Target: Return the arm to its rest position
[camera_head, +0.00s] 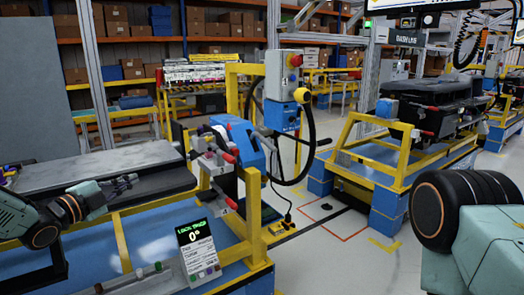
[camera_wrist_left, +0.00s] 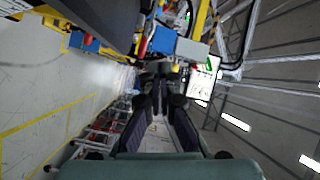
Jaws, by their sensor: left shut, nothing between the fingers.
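My left arm (camera_head: 30,222) comes in from the left edge in the head view.
A small screen (camera_head: 197,245) stands at the bench front. A second yellow-framed stand (camera_head: 372,160) holds a dark dashboard module (camera_head: 432,95).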

